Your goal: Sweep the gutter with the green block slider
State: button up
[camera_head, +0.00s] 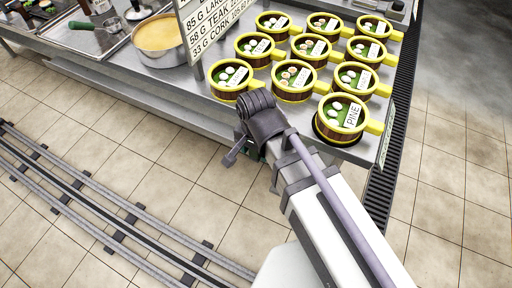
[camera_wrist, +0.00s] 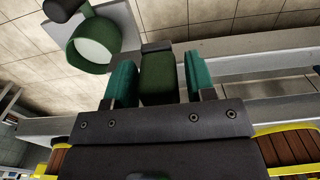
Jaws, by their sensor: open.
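My gripper (camera_wrist: 160,85) shows in the wrist view with its two teal fingers apart. A dark green block (camera_wrist: 158,78) sits between the fingers; I cannot tell whether they touch it or whether it is the slider. In the head view my arm reaches to the counter's front edge, and its wrist hides most of the gripper and any block there. A dark slotted strip (camera_head: 405,75), perhaps the gutter, runs along the counter's right side.
Several yellow-rimmed steamers (camera_head: 292,80) crowd the counter's right part, close to my wrist. A text sign (camera_head: 212,30) and a pot of yellow liquid (camera_head: 160,40) stand left of them. A green cup-like thing (camera_wrist: 90,45) shows in the wrist view. Rails (camera_head: 110,215) cross the tiled floor.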

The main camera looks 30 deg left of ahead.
jog(key=shift+o, duration=0.7)
jog(key=shift+r, duration=0.1)
notch_tip(320, 180, up, 11)
jog(key=p, duration=1.1)
jog(key=shift+f, duration=0.2)
